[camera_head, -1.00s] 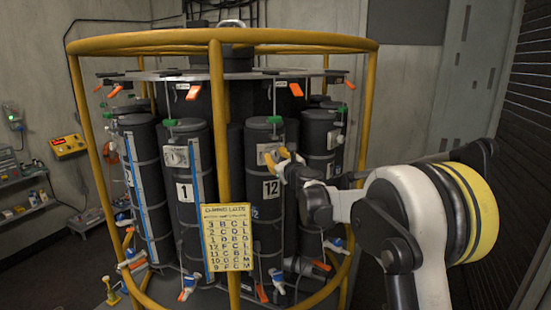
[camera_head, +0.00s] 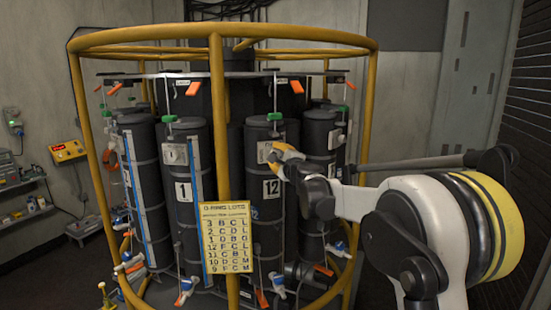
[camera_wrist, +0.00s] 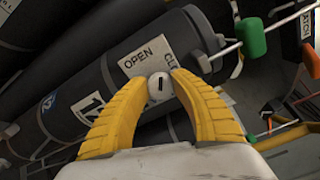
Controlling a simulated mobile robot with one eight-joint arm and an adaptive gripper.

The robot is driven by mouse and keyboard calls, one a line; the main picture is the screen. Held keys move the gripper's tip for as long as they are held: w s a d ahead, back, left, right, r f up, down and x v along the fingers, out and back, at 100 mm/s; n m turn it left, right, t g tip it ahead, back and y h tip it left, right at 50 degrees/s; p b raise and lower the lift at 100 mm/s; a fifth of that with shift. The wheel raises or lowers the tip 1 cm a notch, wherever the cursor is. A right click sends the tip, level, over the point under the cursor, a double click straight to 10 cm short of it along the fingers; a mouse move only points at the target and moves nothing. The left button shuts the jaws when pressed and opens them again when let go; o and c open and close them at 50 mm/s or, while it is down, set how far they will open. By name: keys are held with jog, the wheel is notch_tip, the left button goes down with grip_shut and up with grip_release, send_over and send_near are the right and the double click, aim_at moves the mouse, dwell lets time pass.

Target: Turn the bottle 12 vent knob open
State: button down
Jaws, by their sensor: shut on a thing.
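Bottle 12 (camera_head: 267,215) is a dark upright cylinder with a white "12" label, inside the yellow ring frame in the head view. Its label (camera_wrist: 92,106) also shows in the wrist view. The vent knob (camera_wrist: 159,84) is a small pale round knob with a dark slot mark, between my fingertips in the wrist view. A plate (camera_wrist: 148,55) behind it reads "OPEN" and a partly covered word beginning "CL". My gripper (camera_wrist: 159,80) has yellow ribbed fingers shut on the knob from both sides. In the head view my gripper (camera_head: 281,152) covers the knob.
A yellow ring frame (camera_head: 229,100) with upright posts surrounds the bottles, and a yellow lot placard (camera_head: 225,238) hangs on its front. Bottle 1 (camera_head: 183,215) stands to the left.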

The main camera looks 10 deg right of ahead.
jog(key=n+b, duration=0.1)
jog(key=n, duration=0.5)
jog(key=shift+n+b, duration=0.3)
dwell(0.4)
jog(key=c, duration=1.1)
grip_release()
jog(key=shift+o, duration=0.2)
jog(key=s+d, duration=0.2)
jog(key=s, duration=0.9)
jog(key=shift+s, duration=0.4)
jog(key=shift+f, duration=0.1)
